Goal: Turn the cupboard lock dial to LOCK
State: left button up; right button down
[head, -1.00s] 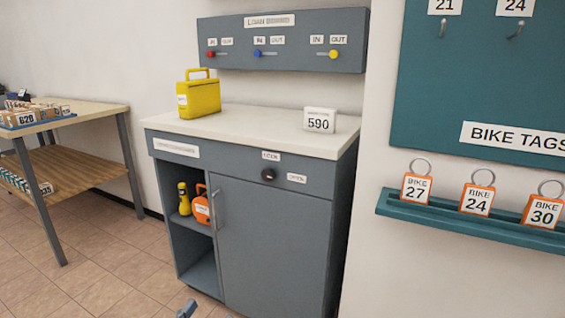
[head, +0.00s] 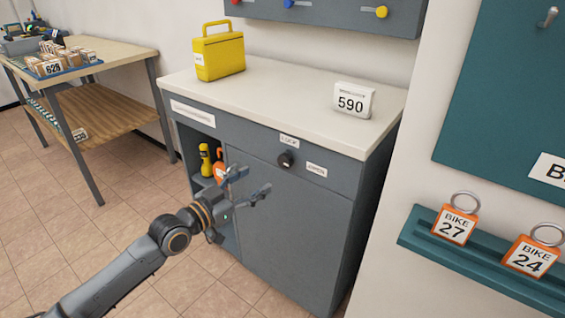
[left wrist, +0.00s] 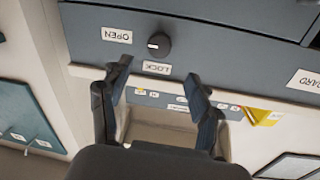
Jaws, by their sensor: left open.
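The lock dial (head: 286,159) is a round dark knob on the grey cupboard (head: 290,215), left of the OPEN label (head: 316,170) and below the LOCK label (head: 289,140). In the upside-down left wrist view, the dial (left wrist: 159,45) has a white mark on its left part, on the side of the OPEN label (left wrist: 117,35). My left gripper (head: 255,181) is open and empty, in front of the cupboard, lower left of the dial and apart from it. My right gripper is not in view.
A yellow box (head: 219,55) and a white 590 block (head: 352,100) stand on the cupboard top. A yellow torch (head: 205,160) is in the open shelf. Bike tags (head: 455,222) sit on a teal ledge at right. A wooden table (head: 110,95) stands at left.

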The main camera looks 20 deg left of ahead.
aim_at(282, 163)
pick_arm(q)
jog(key=x, duration=0.9)
jog(key=shift+w+d+b, duration=0.1)
jog(key=shift+w+b, duration=0.05)
jog(key=shift+b, duration=0.25)
jog(key=shift+w+d, duration=0.2)
jog(key=shift+w, duration=0.2)
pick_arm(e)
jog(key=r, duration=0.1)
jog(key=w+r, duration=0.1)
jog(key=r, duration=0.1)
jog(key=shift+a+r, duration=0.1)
pick_arm(q)
jog(key=c, duration=1.1)
